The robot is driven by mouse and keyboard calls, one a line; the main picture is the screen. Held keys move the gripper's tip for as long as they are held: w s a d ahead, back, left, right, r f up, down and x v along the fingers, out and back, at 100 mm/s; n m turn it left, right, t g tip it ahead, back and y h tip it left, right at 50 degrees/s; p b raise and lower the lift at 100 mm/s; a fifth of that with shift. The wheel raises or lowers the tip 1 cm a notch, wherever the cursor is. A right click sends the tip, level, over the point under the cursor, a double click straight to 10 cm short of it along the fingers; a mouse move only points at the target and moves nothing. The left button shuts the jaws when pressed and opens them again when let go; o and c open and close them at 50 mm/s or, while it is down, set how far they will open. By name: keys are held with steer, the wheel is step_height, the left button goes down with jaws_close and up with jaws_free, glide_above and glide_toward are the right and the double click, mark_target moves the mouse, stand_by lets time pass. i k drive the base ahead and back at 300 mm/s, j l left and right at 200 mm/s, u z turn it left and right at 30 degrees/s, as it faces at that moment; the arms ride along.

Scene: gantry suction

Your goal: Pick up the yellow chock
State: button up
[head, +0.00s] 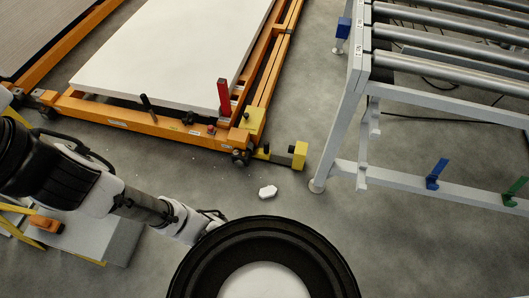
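The yellow chock (299,155) is a small block on the concrete floor, by the near right corner of the orange cart. A grey and yellow piece runs from it toward the cart's wheel. I cannot tell whether it touches the wheel. My arm reaches in from the left. My gripper (208,222) is at its end, below and left of the chock and well apart from it. The gripper is small and partly hidden by the dark round shape at the bottom, so its fingers cannot be made out.
The orange cart (150,122) carries a large white panel (175,50), with a red upright post (224,97) at its corner. A grey roller conveyor frame (345,120) stands at the right. A small white lump (267,191) lies on open floor below the chock.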

mark_target(264, 153)
steer(key=i+j+z, duration=0.25)
steer(key=i+j, duration=0.2)
steer(key=i+j+z, duration=0.25)
steer(key=i+j, duration=0.35)
steer(key=i, duration=0.25)
